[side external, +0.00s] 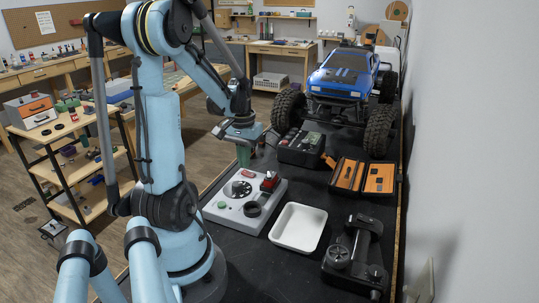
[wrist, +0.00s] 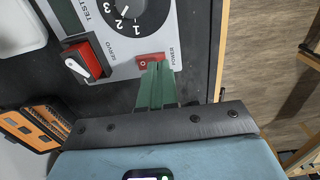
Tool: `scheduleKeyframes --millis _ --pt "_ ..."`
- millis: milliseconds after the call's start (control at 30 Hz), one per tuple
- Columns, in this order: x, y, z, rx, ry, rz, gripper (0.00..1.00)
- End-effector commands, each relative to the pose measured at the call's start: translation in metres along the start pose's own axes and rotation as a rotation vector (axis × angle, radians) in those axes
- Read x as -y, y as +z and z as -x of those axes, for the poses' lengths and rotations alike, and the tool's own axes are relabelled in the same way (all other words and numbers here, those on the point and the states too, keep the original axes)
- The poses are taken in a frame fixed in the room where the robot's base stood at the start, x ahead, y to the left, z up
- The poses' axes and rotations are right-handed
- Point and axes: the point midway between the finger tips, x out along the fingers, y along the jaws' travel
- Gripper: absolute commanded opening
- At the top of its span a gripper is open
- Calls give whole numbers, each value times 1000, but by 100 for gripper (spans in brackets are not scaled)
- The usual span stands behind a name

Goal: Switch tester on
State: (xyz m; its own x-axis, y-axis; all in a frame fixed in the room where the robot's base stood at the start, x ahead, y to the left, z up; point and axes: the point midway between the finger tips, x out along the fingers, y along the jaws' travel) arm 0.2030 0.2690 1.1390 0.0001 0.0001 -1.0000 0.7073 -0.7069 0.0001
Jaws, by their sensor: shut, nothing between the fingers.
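The tester (side external: 228,211) is a light grey box on the black bench mat, with a black dial (wrist: 128,12) and a servo (wrist: 88,62) with a white horn on a red and black body. Its red rocker switch (wrist: 146,58), labelled POWER, shows an O mark at one end in the wrist view. My gripper (wrist: 158,68) has green fingers, shut and empty, with their tips right at the switch and covering part of it. I cannot tell whether they touch it. In the side view my gripper (side external: 243,163) points down at the tester's far edge.
A white tray (side external: 298,228) lies right of the tester. A blue crawler (side external: 342,80) stands behind. The bench edge is close beside the tester.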

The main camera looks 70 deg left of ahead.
Motion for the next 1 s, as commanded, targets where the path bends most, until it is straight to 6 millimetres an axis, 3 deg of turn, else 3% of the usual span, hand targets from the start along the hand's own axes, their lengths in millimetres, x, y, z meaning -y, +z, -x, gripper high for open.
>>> scheduleKeyframes --millis 1000 --pt "0 0 -12 0 0 0 0"
